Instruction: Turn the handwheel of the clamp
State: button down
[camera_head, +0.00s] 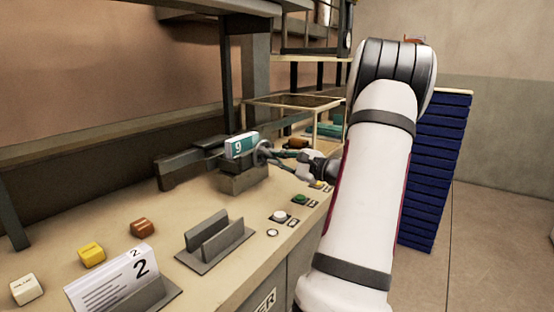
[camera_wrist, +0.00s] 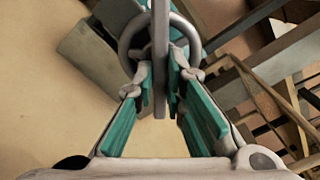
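The clamp (camera_head: 187,167) is a dark grey device on the bench, with a block holding a teal and white card marked 9 (camera_head: 241,146). Its grey handwheel (camera_head: 262,153) is on the right side of the block. The wheel's ring (camera_wrist: 126,40) fills the top middle of the wrist view. My gripper (camera_head: 284,158) reaches in from the right at the wheel. In the wrist view my gripper (camera_wrist: 161,70) has its teal-padded fingers close on both sides of a grey bar of the wheel, apparently touching it. The far ends of the fingers are partly hidden by the wheel.
Push buttons (camera_head: 280,215) line the bench's front edge. A slotted grey holder (camera_head: 215,240), a card stand marked 2 (camera_head: 115,280) and several small blocks (camera_head: 92,254) sit nearer. A wire-frame rack (camera_head: 295,102) stands behind, and a stack of blue trays (camera_head: 436,170) on the right.

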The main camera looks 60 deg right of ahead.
jog(key=shift+f+b, duration=0.1)
jog(key=shift+b, duration=0.4)
jog(key=n+b, duration=1.3)
jog(key=b, duration=0.8)
jog(key=shift+b, duration=0.3)
jog(key=n+b, duration=0.1)
jog(key=b, duration=0.1)
jog(key=n+b, duration=0.1)
jog(key=b, duration=0.1)
jog(key=shift+r+n, duration=0.3)
jog(key=shift+r, duration=0.15)
jog(key=c, duration=1.6)
grip_release()
jog(key=shift+c, duration=0.2)
jog(key=shift+s, duration=0.1)
